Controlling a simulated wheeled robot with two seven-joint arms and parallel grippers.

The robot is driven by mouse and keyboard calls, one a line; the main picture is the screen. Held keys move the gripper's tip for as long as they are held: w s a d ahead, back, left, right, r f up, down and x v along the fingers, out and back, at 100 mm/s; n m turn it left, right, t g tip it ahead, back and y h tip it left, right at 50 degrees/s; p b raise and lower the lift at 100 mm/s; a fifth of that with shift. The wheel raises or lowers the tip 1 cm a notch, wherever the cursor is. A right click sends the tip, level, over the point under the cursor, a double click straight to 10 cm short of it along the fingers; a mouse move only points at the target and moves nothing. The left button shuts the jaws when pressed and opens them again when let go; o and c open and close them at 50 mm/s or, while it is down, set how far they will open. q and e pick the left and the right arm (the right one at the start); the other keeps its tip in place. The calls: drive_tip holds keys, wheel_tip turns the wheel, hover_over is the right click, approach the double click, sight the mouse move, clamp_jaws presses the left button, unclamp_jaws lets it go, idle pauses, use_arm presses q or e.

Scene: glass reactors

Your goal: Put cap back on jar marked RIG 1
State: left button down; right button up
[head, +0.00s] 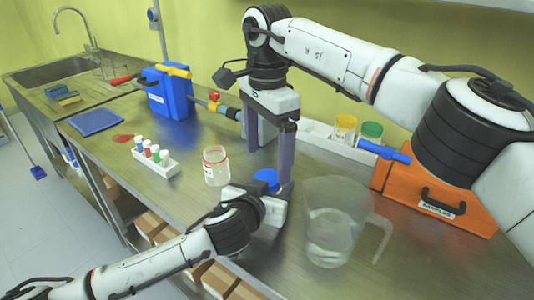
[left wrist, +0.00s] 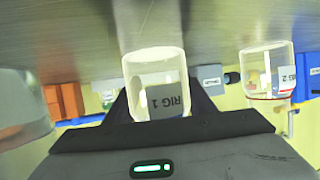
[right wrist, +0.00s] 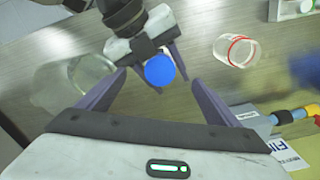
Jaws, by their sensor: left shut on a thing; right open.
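The jar marked RIG 1 (left wrist: 158,78) is clear glass and is held between the fingers of my left gripper (left wrist: 158,100). Its label reads upside down in the left wrist view. A round blue cap (head: 266,176) shows over the jar's place, at the left gripper's fingers; it also shows from above in the right wrist view (right wrist: 160,70). The jar's mouth is hidden, so I cannot tell how the cap is seated. My right gripper (head: 269,166) points down over the cap, its open fingers on either side, with gaps visible in the right wrist view.
The jar marked RIG 2 (left wrist: 268,78), with a red ring, stands nearby on the bench (head: 190,210). A clear jug (head: 335,235) stands close on the right. A white vial rack (head: 155,164), blue box (head: 168,98) and orange box (head: 440,200) stand around.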

wheel_tip(320, 180, up, 8)
drive_tip(key=shift+f, duration=0.2)
idle(0.5)
use_arm(q)
drive_tip(key=c, duration=0.7)
unclamp_jaws()
drive_tip(key=shift+c, duration=0.2)
drive_tip(key=v, duration=1)
drive_tip(key=shift+s, duration=0.1)
use_arm(e)
drive_tip(key=shift+f, duration=0.2)
